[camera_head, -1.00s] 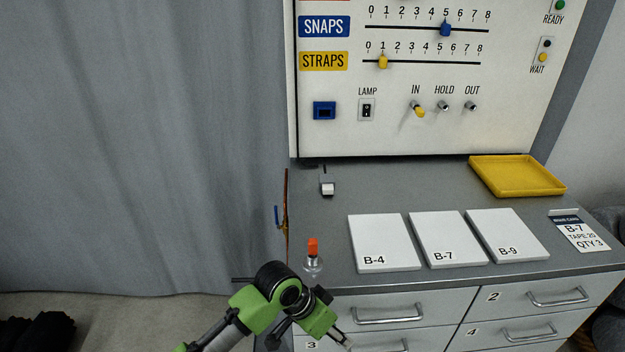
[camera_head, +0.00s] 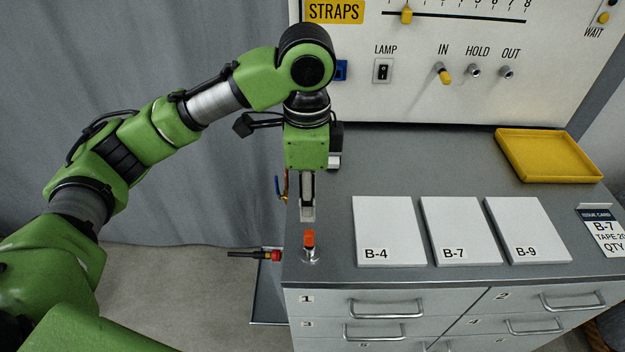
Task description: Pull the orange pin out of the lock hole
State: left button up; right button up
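The orange pin (camera_head: 309,239) stands upright in a small metal lock collar (camera_head: 310,256) at the front left corner of the grey counter. The hole itself is hidden under the pin. My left gripper (camera_head: 307,214) points down just above and behind the pin in the picture. A small gap shows between its fingertips and the pin's top, and it does not appear to touch it. The fingers are seen nearly edge-on, so their opening is unclear. My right gripper is out of view.
White cards B-4 (camera_head: 390,231), B-7 (camera_head: 454,230) and B-9 (camera_head: 528,229) lie right of the pin. A yellow tray (camera_head: 548,156) is at the back right. A black rod with a red end (camera_head: 265,255) juts out beside the counter's left edge. The panel (camera_head: 430,98) stands behind.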

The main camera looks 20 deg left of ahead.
pick_arm(q)
send_over(309, 232)
notch_tip(309, 232, down, 5)
jog(key=shift+s+f+p, duration=0.1)
jog(key=shift+s+p, duration=0.05)
jog(key=shift+p, duration=0.25)
notch_tip(309, 232, down, 6)
jog(key=shift+f+p, duration=0.2)
jog(key=shift+p, duration=0.4)
jog(key=shift+f, duration=0.45)
grip_shut()
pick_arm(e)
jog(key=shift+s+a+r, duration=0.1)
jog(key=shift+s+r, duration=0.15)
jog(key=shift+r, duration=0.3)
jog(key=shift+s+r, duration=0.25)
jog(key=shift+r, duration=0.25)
pick_arm(q)
jog(key=shift+r, duration=0.1)
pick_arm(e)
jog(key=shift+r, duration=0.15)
pick_arm(q)
jog(key=shift+r+p, duration=0.2)
jog(key=shift+p, duration=0.25)
jog(key=shift+r+p, duration=2.7)
jog(key=shift+p, duration=0.7)
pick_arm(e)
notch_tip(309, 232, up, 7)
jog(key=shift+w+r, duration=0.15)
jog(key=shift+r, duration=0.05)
